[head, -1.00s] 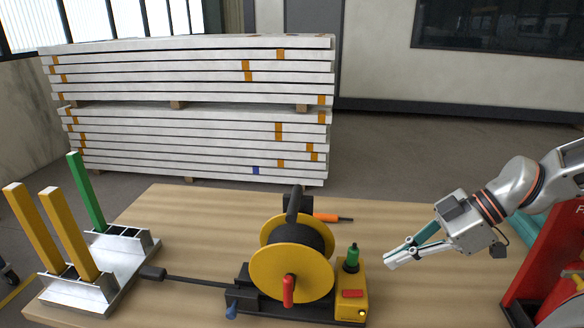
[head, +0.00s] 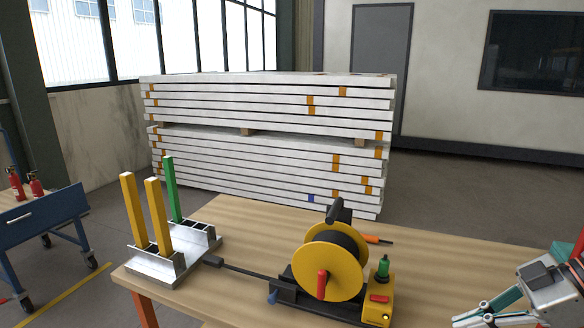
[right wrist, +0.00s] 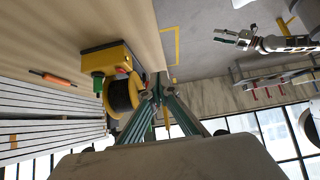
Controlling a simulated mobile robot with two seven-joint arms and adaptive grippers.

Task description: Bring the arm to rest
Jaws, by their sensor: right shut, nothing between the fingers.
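My right gripper (head: 490,314) shows at the bottom right of the head view, with its silver arm partly cut off by the edge. In the right wrist view its green-sided fingers (right wrist: 157,88) meet at the tips, shut and empty. It is right of the yellow cable reel (head: 336,262) and apart from it. My left arm is outside the head view; a gripper (right wrist: 232,39) on a silver arm, seemingly my left, shows small at the upper right of the right wrist view. Whether its jaws are open is too small to tell.
The wooden table (head: 258,222) carries the reel, a green-topped yellow box (head: 379,300), an orange-handled tool (head: 374,239) and a metal rack (head: 170,262) with yellow and green posts. A panel stack (head: 262,150) stands behind. A blue cart (head: 45,222) with red extinguishers stands left.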

